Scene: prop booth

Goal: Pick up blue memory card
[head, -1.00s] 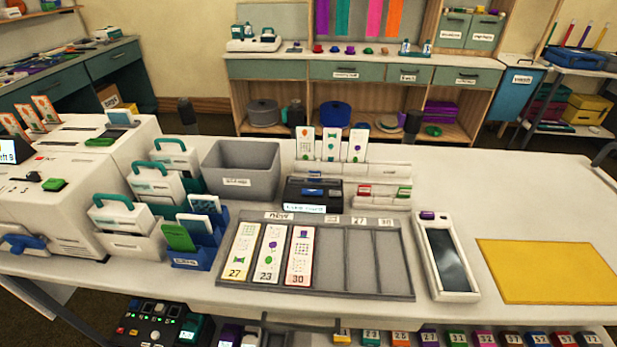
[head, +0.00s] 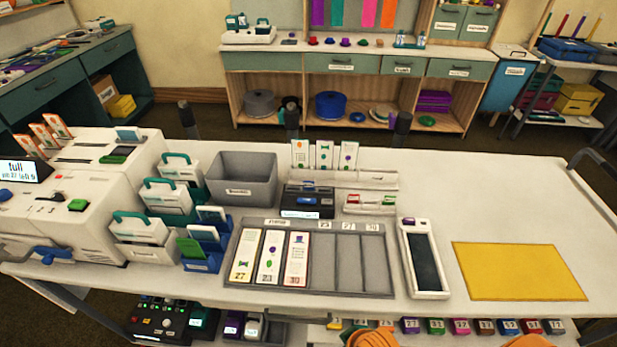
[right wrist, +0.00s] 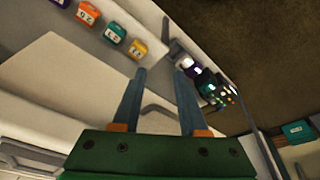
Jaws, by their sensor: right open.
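A black device (head: 307,207) with a lit display stands behind the slotted grey tray, and a small blue piece shows on its top. It is too small to tell whether this is the blue memory card. A small white holder (head: 370,203) to its right bears red and green pieces. My right gripper (right wrist: 160,88) is open in the right wrist view, with nothing between its fingers. It points at the table edge and the lower shelf, with no blue card near it. My left gripper is not in view.
The slotted grey tray (head: 378,293) holds three numbered strips. A grey bin (head: 240,190), blue card holder (head: 203,264), white handheld device (head: 424,262) and yellow mat (head: 518,271) share the table. Numbered coloured blocks (head: 460,326) line the lower shelf. The table's right rear is clear.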

